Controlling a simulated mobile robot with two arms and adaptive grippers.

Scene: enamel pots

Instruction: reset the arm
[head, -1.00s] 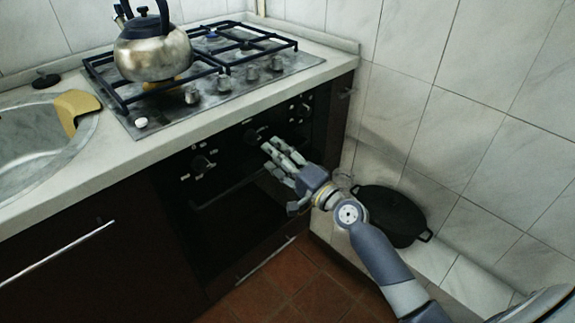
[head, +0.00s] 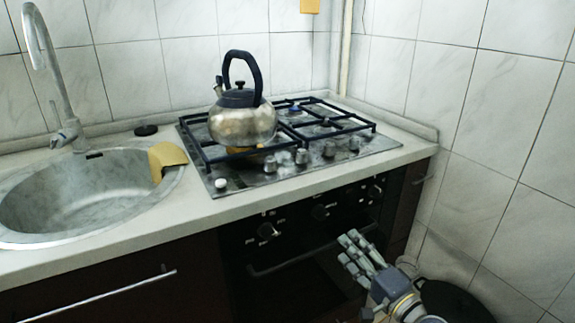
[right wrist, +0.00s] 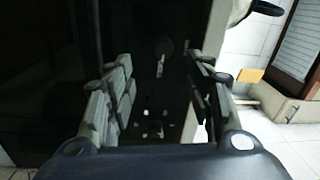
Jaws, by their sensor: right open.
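My right gripper (head: 353,257) is at the lower right of the head view, in front of the dark oven (head: 300,265) and below its right-hand knobs. Its fingers are spread and nothing is between them. In the right wrist view the same gripper (right wrist: 160,92) shows its fingers apart on both sides, with the dark oven front beyond. My left gripper is not in view.
A steel kettle (head: 242,122) stands on the gas hob (head: 213,184). A sink (head: 70,195) with a yellow cloth (head: 166,158) is on the left. A dark pot (head: 452,300) sits low beside the gripper, partly cut off. A tiled wall (head: 480,150) bounds the right.

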